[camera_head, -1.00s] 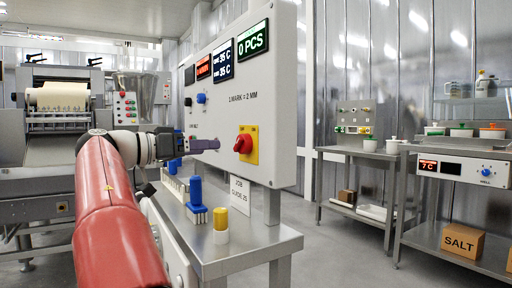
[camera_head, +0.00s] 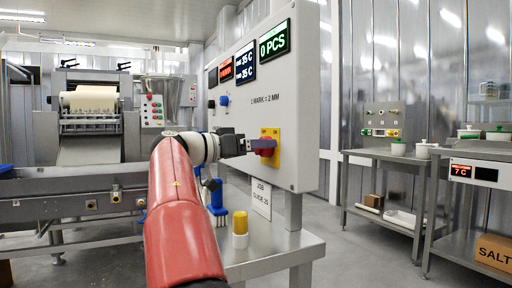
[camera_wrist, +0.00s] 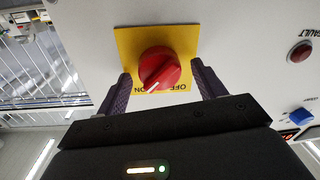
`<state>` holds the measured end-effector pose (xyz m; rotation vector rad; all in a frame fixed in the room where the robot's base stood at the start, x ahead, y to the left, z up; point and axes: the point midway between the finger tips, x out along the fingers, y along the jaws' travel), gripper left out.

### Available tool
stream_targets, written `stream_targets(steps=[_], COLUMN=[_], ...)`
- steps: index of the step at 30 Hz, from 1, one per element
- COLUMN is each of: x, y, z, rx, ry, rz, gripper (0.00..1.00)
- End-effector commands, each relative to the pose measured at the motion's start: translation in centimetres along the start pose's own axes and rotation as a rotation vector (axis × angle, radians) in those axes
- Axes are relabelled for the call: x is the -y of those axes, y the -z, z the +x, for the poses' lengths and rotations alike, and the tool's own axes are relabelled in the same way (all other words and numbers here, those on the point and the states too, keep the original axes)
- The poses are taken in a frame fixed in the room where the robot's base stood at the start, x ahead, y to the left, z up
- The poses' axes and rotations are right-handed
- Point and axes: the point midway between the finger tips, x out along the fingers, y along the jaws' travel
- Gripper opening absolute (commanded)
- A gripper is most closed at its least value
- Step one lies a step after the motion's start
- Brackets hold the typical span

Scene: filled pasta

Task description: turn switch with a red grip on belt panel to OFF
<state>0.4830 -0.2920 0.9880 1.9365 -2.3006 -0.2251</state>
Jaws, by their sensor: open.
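The switch's red grip (camera_head: 268,153) sits on a yellow plate (camera_head: 276,133) on the upright white panel (camera_head: 305,100). In the wrist view the red grip (camera_wrist: 160,66) is in the middle of the yellow plate (camera_wrist: 128,43), with upside-down ON and OFF labels on its lower edge. The white mark on the grip points down and left, toward ON. My gripper (camera_wrist: 161,74) is open, with one dark finger on each side of the grip and gaps showing on both sides. In the head view my gripper (camera_head: 255,146) is at the switch and partly covers it.
The panel also carries displays (camera_head: 274,41), a blue knob (camera_head: 223,100) and a red lamp (camera_wrist: 300,52). Below it, a steel table (camera_head: 285,248) holds a yellow-topped cylinder (camera_head: 240,229) and a blue-handled brush (camera_head: 217,198). Steel benches stand at the right.

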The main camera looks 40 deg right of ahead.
Motion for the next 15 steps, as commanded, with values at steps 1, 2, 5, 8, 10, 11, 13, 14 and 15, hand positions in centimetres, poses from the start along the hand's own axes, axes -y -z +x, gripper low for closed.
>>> stream_targets(steps=[1,2,5,8,10,11,13,14,15], x=[0.0,0.0,0.0,0.0,0.0,0.01,0.01,0.01,0.01], y=[0.0,0.0,0.0,0.0,0.0,0.0,0.0,0.0,0.0], z=[-0.01,-0.01,-0.02,-0.03,-0.03,-0.03,-0.04,-0.04,-0.04], rx=[0.0,0.0,0.0,0.0,0.0,0.0,0.0,0.0,0.0], ry=[0.0,0.0,0.0,0.0,0.0,0.0,0.0,0.0,0.0], rz=[0.0,0.0,0.0,0.0,0.0,0.0,0.0,-0.001,-0.002], gripper=[0.69,0.69,0.57,0.44,0.35,0.31,0.25,0.25,0.25])
